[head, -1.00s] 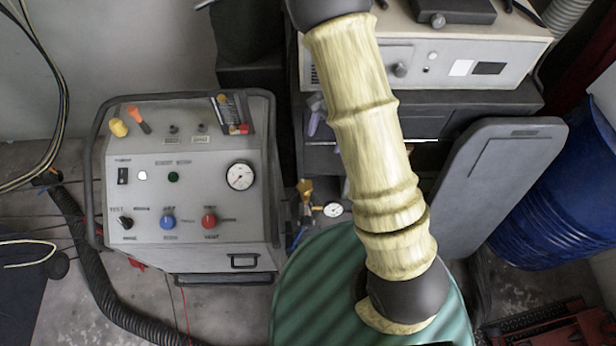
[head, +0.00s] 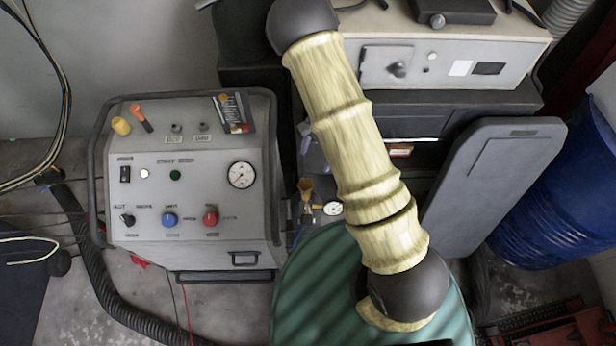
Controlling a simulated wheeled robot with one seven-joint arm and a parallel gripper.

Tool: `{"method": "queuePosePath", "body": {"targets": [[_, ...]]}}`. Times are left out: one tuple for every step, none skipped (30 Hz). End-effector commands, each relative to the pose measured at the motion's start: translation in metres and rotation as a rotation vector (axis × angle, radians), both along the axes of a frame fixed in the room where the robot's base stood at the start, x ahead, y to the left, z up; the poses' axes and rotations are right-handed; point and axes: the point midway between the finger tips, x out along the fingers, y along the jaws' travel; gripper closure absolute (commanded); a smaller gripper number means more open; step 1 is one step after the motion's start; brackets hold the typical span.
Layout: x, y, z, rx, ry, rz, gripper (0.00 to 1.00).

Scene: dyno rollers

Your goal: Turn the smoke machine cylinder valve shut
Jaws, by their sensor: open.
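The smoke machine appears to be the grey cart (head: 190,255) at left in the head view, with a sloped panel of switches, a blue knob, a red knob and a round gauge. Just right of it, low in a dark gap, is a small brass-coloured fitting (head: 306,187), which looks like the cylinder valve. A small white-faced gauge (head: 332,208) sits beside it. The cylinder body is not clearly visible, and I cannot tell whether the valve is open. My arm crosses the picture to the right of the fitting. My gripper is not in view.
A beige instrument box (head: 460,65) stands on a dark cabinet (head: 440,118) at the back. A grey panel (head: 490,185) leans before a blue drum (head: 565,200) at right. A black corrugated hose (head: 95,270) runs along the floor at left.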

Motion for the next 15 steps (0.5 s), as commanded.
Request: {"method": "queuePosePath", "body": {"targets": [[-0.004, 0.002, -0.009, -0.003, 0.004, 0.002, 0.32], [-0.006, 0.004, -0.014, -0.003, 0.005, 0.001, 0.32], [-0.007, 0.006, -0.02, -0.002, 0.004, 0.003, 0.32], [-0.009, 0.008, -0.025, -0.002, 0.005, 0.003, 0.32], [-0.01, 0.009, -0.03, -0.003, 0.004, 0.002, 0.32], [-0.012, 0.011, -0.036, -0.004, 0.004, 0.003, 0.32], [-0.014, 0.012, -0.041, -0.004, 0.004, 0.002, 0.32], [-0.015, 0.014, -0.046, -0.002, 0.004, 0.003, 0.32], [-0.017, 0.016, -0.052, -0.002, 0.004, 0.003, 0.32], [-0.018, 0.017, -0.056, -0.001, 0.004, 0.002, 0.32], [-0.02, 0.019, -0.061, -0.002, 0.005, 0.004, 0.32], [-0.021, 0.02, -0.067, -0.002, 0.004, 0.003, 0.32], [-0.022, 0.022, -0.071, -0.002, 0.003, 0.004, 0.32], [-0.023, 0.023, -0.074, -0.002, 0.002, 0.004, 0.32], [-0.024, 0.024, -0.079, -0.002, 0.002, 0.004, 0.32]]}}
